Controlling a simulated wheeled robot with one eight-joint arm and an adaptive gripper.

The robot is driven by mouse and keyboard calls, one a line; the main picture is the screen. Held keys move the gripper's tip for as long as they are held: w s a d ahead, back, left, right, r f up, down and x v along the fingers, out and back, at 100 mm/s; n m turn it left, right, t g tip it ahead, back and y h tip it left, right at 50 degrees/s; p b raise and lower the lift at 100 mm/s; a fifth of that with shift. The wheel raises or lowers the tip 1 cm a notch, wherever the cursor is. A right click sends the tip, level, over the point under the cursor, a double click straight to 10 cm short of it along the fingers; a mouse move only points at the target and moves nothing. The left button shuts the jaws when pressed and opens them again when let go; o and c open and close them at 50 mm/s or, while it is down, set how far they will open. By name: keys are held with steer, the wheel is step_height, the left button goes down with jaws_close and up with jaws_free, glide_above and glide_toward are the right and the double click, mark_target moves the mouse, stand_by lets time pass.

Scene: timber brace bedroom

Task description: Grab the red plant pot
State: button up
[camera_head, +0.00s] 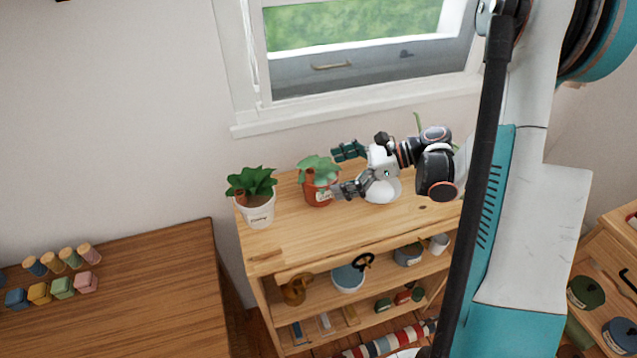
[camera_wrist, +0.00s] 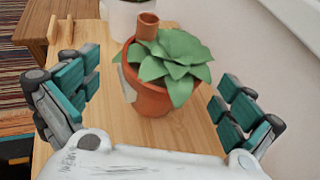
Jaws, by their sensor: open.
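The red plant pot (camera_head: 318,191) is a terracotta pot with a green leafy plant and a pale label, standing upright on top of a wooden shelf unit (camera_head: 290,239) below the window. In the wrist view the pot (camera_wrist: 150,97) sits ahead of my gripper (camera_wrist: 152,100), roughly centred between the spread fingers. My gripper (camera_head: 345,170) is open and empty, at the pot's right side in the head view. Its fingers look apart from the pot in the wrist view. A small brown cup-like piece (camera_wrist: 147,26) shows at the plant's top edge there.
A white pot with a plant (camera_head: 257,209) stands left of the red pot; it also shows behind it in the wrist view (camera_wrist: 124,18). Another white pot (camera_head: 383,190) is partly hidden by my gripper. The window sill (camera_head: 300,121) and wall are close behind.

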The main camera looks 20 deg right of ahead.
mark_target(329, 174)
steer(key=b+x, duration=0.2)
steer(key=x, duration=0.3)
steer(key=shift+w+d, duration=0.1)
steer(key=shift+w, duration=0.1)
steer(key=c, duration=1.7)
